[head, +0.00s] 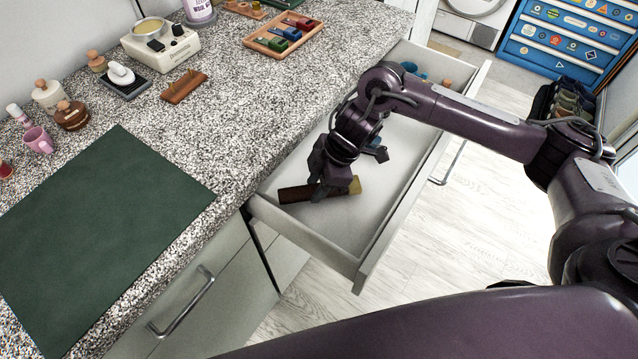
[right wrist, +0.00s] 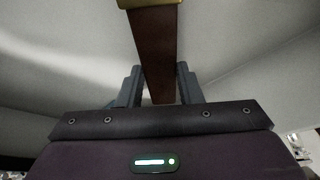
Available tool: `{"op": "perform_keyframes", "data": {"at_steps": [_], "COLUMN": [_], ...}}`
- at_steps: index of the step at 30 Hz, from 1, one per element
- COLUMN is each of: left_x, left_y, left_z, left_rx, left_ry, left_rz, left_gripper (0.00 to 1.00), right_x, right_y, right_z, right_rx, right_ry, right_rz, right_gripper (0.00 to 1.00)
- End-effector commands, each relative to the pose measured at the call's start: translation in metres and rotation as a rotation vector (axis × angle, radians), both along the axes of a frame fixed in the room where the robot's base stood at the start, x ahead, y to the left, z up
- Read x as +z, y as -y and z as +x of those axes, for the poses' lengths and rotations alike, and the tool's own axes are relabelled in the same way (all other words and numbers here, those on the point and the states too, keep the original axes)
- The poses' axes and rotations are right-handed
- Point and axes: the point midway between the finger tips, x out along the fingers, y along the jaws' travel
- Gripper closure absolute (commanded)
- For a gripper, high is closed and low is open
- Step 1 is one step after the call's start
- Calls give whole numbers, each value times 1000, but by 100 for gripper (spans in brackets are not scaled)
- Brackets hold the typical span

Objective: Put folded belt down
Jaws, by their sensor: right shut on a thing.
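The folded belt (head: 300,193) is a dark brown strip with a brass-coloured end. It is low inside the open drawer (head: 376,262), near the drawer's near-left corner. My right gripper (head: 330,188) is shut on the belt, reaching down into the drawer. In the right wrist view the belt (right wrist: 156,52) runs between the two grey fingers, with its brass end at the top edge. I cannot tell whether the belt touches the drawer floor. My left gripper is not in view.
A green mat (head: 95,225) lies on the speckled counter left of the drawer. A wooden tray (head: 283,35), a wax warmer (head: 160,47) and several small items stand farther back. Blue and orange items (head: 410,68) are at the drawer's far end. The drawer's middle floor looks clear.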

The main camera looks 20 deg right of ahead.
Motion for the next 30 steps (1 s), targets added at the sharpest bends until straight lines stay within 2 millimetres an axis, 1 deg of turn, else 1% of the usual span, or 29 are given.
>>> {"op": "perform_keyframes", "data": {"at_steps": [1, 3, 10, 14, 15, 19, 26, 30], "left_x": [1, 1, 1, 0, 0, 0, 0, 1], "left_y": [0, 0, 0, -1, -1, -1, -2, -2], "left_z": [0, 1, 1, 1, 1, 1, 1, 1], "left_rx": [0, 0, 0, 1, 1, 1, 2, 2], "left_ry": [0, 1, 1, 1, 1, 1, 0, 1], "left_rz": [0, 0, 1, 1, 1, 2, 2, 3], "left_gripper": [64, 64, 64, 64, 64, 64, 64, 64], "right_x": [-8, -11, -11, -15, -14, -14, -14, -8], "right_y": [3, 4, 4, 4, 4, 4, 4, 5], "right_z": [-1, 0, 0, 0, 0, 0, 0, 0], "right_rx": [-6, -5, -4, -4, -4, -4, -4, -5], "right_ry": [-5, -4, -2, -2, -2, -2, -2, -1], "right_rz": [-3, -4, -3, -3, -3, -3, -3, -3], "right_gripper": [94, 94, 94, 94, 63, 46, 46, 46]}}
